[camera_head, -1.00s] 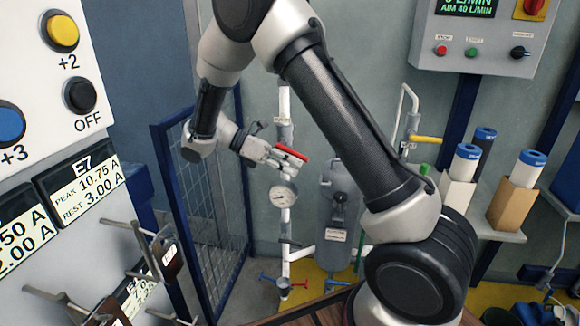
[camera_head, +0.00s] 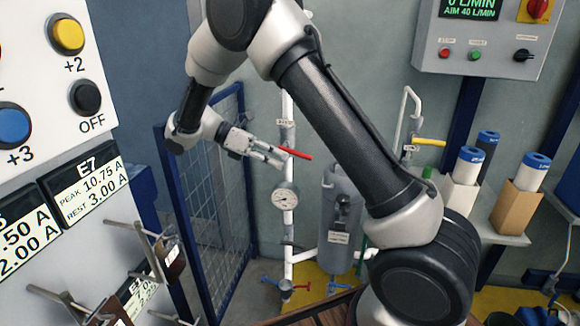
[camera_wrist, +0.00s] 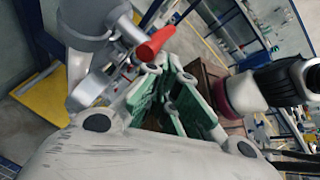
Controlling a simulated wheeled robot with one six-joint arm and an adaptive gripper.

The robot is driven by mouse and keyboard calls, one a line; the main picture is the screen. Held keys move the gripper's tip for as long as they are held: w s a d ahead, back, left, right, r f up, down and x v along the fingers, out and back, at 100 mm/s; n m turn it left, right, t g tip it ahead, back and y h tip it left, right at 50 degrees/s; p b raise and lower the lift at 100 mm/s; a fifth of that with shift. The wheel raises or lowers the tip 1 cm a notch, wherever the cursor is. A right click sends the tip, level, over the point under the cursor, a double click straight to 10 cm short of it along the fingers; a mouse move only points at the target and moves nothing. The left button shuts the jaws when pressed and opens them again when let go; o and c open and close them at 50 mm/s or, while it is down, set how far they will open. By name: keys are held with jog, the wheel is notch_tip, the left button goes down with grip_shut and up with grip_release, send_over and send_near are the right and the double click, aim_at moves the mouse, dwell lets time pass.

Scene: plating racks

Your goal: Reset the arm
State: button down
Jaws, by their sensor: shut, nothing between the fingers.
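My gripper (camera_head: 280,160) is shut and empty, at the end of my bent arm in the head view. It is beside the upper part of a white vertical pipe (camera_head: 288,222). A red valve handle (camera_head: 299,154) sticks out to the right, just past the fingertips, tilted slightly down. Whether the fingers touch it cannot be told. In the wrist view the fingers with green pads (camera_wrist: 165,98) show, and the red handle (camera_wrist: 156,42) is close beyond them, beside a grey fitting.
A gauge (camera_head: 284,198) sits on the pipe below my gripper. A blue mesh gate (camera_head: 215,205) stands at left and a grey tank (camera_head: 340,220) at right. A control box (camera_head: 480,40) reads 0 L/MIN. A button panel (camera_head: 60,110) fills the left edge.

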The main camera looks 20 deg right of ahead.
jog(key=shift+v, duration=1.15)
jog(key=shift+w+f, duration=0.1)
jog(key=shift+f, duration=0.1)
